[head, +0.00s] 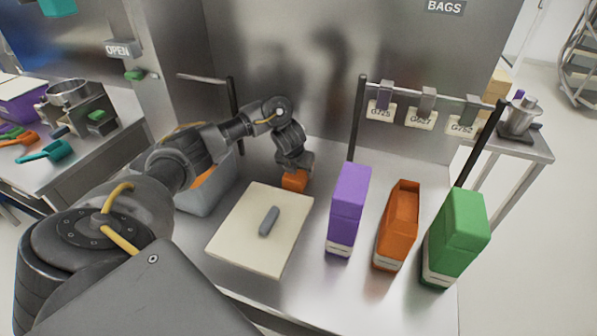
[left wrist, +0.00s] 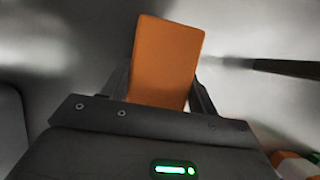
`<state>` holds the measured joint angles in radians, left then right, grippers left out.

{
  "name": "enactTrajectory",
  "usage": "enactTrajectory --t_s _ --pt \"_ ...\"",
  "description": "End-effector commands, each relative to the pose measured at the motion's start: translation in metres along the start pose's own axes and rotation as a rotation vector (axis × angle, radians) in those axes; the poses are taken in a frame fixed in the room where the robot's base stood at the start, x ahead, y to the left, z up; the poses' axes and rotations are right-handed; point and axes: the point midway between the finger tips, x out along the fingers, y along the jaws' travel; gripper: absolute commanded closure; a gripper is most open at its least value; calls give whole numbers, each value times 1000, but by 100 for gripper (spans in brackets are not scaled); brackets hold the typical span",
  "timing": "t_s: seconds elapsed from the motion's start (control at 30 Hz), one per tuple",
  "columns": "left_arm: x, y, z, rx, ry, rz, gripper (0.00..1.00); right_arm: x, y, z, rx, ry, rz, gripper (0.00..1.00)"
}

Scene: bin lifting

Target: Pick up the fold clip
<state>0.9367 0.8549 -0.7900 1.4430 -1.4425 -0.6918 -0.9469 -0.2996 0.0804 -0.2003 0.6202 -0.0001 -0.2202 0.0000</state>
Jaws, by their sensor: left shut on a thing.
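A small grey rounded bar (head: 269,221), possibly the fold clip, lies on the cream board (head: 236,238). My left gripper (head: 294,170) is behind the board's far right corner, pointing down. It is shut on an orange block (head: 294,181). In the left wrist view the orange block (left wrist: 166,62) stands between the two fingers (left wrist: 160,98). I cannot tell whether the block touches the steel table. My right gripper is not in view.
A purple bag (head: 348,210), an orange bag (head: 397,226) and a green bag (head: 456,238) stand right of the board. A rail with tagged clips (head: 421,105) is behind them. A grey bin (head: 207,188) stands left of the board, partly behind my left arm.

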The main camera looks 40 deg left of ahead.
Motion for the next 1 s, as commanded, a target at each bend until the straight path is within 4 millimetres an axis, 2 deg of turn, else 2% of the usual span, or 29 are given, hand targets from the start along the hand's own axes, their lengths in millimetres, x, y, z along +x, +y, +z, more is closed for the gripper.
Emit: enactTrajectory --t_s 0.17,0.27,0.5,0.7,0.9,1.0 --pt "-22 0 11 1 -6 -1 63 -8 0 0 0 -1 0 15" --pt "-46 2 17 3 -8 1 63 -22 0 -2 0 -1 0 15" --pt "-118 8 -7 6 -5 0 63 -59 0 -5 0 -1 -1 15" --pt "-146 14 -44 4 -2 -1 63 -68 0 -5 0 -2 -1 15" --pt "-168 18 -67 3 -2 -1 63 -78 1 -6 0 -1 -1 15" --pt "-173 19 -73 1 -1 0 63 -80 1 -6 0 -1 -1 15"
